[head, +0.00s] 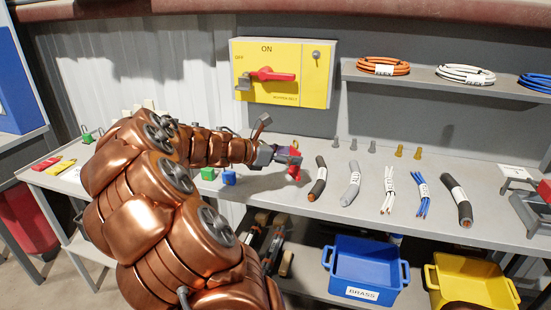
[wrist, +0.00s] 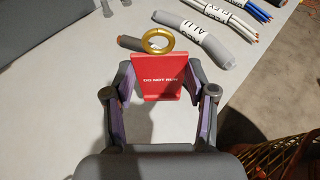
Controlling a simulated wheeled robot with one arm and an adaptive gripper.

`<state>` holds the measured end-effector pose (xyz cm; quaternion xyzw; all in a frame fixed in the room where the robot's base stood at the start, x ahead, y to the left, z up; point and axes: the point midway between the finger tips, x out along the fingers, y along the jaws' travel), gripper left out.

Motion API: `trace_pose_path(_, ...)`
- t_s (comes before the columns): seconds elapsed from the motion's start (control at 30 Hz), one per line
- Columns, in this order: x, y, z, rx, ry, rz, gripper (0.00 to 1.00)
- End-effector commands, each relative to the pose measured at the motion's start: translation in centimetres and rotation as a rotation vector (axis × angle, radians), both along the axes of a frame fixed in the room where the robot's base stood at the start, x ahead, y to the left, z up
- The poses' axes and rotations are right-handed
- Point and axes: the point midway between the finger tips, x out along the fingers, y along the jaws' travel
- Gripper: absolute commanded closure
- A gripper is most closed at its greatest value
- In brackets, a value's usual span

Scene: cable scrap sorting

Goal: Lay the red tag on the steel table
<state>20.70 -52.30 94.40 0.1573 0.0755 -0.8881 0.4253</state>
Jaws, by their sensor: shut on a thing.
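The red tag (wrist: 157,76) reads "DO NOT RUN" and has a brass ring (wrist: 158,40) at its top. My gripper (wrist: 157,80) is shut on it, one finger at each side edge. In the head view, my gripper (head: 290,158) is at the end of my copper arm, over the steel table (head: 265,195), with the tag (head: 293,174) just below the fingers. I cannot tell whether the tag's lower edge touches the table top.
A black cable piece (head: 318,178) lies close to the right of the tag, with more cable scraps beyond. Green (head: 208,174) and blue (head: 228,178) blocks stand to the left. The yellow switch panel (head: 285,90) is behind. Bare table lies in front.

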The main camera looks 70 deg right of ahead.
Motion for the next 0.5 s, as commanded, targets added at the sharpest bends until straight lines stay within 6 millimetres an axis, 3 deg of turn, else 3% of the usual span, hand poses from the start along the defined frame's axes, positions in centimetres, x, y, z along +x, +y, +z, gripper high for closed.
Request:
trace_pose_path(0.2,2.9,-2.0,-0.4,0.000,-0.001,0.003,0.63)
trace_pose_path(0.5,5.5,-3.7,-0.7,0.000,-0.001,0.002,0.63)
